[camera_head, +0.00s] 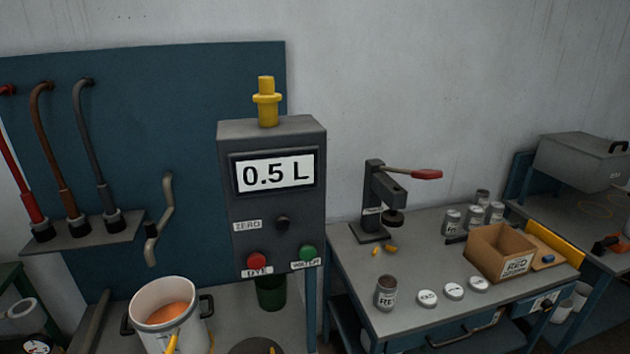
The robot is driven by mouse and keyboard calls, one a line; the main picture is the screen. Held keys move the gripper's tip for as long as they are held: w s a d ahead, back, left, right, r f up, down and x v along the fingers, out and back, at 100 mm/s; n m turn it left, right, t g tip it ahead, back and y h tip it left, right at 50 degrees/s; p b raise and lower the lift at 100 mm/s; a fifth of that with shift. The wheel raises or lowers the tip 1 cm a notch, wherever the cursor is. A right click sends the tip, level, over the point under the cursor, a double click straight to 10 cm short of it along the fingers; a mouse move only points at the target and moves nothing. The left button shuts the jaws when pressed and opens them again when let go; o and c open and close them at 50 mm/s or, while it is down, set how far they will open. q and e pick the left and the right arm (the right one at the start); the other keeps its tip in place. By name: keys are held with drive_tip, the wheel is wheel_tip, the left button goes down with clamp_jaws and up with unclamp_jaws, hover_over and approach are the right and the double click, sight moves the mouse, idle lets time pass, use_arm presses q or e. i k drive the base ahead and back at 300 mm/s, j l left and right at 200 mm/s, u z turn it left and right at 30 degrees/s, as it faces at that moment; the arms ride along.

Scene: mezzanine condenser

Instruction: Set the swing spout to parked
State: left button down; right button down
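I cannot identify the swing spout for certain. A yellow upright fitting (266,102) stands on top of the grey dispenser box (272,195), which displays 0.5 L. Below the display are a ZERO knob (283,223), a red DYE button (257,260) and a green WATER button (306,252). Curved pipes in red (20,180), brown (52,150) and grey (92,145) stand on a shelf at the left. A grey bent handle (160,218) is on the blue panel. Neither of my grippers is in view.
The right bench (348,262) holds a red-handled press (376,200), cans, white lids and a cardboard box (497,255). The wall above is clear.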

sight(154, 231)
drive_tip(key=j, duration=1.25)
drive_tip(key=k+j, duration=0.1)
drive_tip(key=j, duration=1.15)
